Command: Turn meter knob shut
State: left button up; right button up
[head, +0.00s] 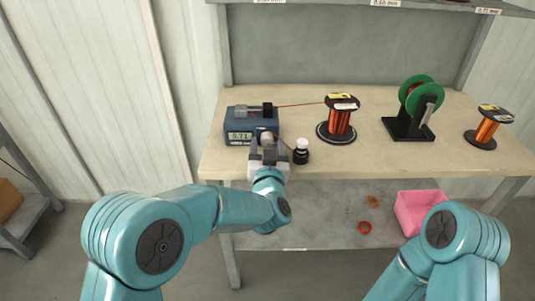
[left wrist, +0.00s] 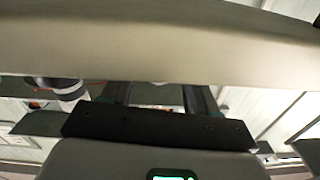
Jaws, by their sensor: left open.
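The meter (head: 237,127) is a dark blue box with a lit display reading about 0.71, at the left of the bench. A round grey knob (head: 266,138) shows at its front right. My left gripper (head: 267,150) is open at the front of the meter, its fingers close around the knob area. I cannot tell whether the fingers touch the knob. In the left wrist view, a broad pale band and a dark plate hide most of the scene, and the knob is not clear. My right arm shows at lower right, with its gripper out of view.
A small dark bottle with a white cap (head: 302,150) stands just right of my left gripper. A copper wire spool (head: 340,122), a green reel on a black stand (head: 412,105) and an orange spool (head: 486,130) stand farther right. A pink bin (head: 412,212) is on the lower shelf.

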pick_arm(q)
jog(key=s, duration=1.6)
jog(key=shift+d, duration=0.2)
jog(key=shift+a, duration=0.15)
